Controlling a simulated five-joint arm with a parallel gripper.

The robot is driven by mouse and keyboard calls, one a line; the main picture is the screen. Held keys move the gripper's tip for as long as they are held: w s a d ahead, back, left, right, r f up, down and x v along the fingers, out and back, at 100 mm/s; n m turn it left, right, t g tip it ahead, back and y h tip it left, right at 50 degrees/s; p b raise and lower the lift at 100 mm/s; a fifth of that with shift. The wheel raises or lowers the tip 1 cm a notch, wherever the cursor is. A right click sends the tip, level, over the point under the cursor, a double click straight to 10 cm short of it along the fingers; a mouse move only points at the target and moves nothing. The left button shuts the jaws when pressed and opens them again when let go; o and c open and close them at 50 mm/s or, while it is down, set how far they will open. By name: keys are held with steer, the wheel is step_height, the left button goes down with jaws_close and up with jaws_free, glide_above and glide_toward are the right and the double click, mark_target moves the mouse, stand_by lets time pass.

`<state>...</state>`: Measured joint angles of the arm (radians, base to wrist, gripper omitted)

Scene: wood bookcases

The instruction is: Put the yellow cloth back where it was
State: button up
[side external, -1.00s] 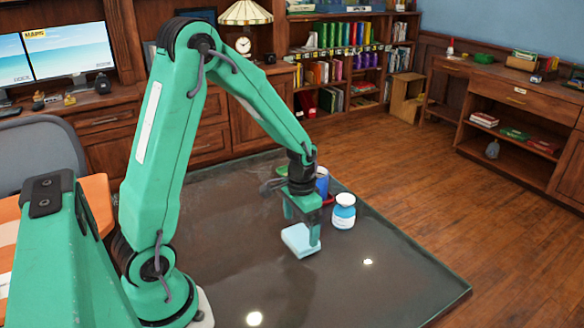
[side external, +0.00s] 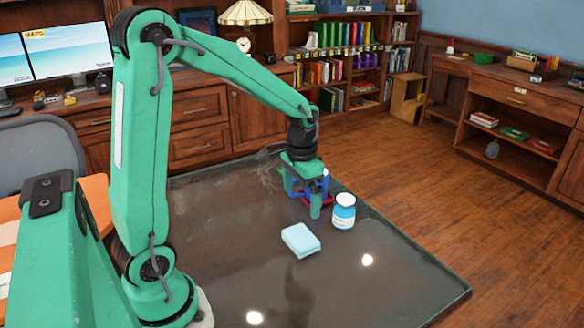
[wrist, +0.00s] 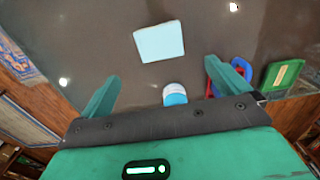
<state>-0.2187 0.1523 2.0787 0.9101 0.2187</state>
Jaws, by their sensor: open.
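No yellow cloth can be made out in either view. A light blue, flat square block (side external: 300,240) lies on the dark glossy table top; it also shows in the wrist view (wrist: 159,42). My gripper (side external: 303,198) is open with nothing seen between its fingers, beyond the block and left of a white jar with a blue label (side external: 344,212). In the wrist view my gripper (wrist: 162,72) has its fingers wide apart, and the jar (wrist: 174,94) is partly hidden by the gripper body. A red and blue item (side external: 326,188) is partly hidden behind my gripper.
The dark table (side external: 390,275) is clear in front and at right. A green item (wrist: 282,73) sits beside the red and blue one in the wrist view. Wooden bookcases (side external: 340,60) and a side desk (side external: 510,95) stand beyond the wood floor.

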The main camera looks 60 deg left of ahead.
stand_by(0.3)
steer(key=s+d+r+t, duration=0.5)
steer(key=s+d+r, duration=0.3)
steer(key=s+r, duration=0.3)
steer(key=shift+s+r+t, duration=0.2)
steer(key=shift+s+t, duration=0.1)
steer(key=shift+s, duration=0.9)
stand_by(0.5)
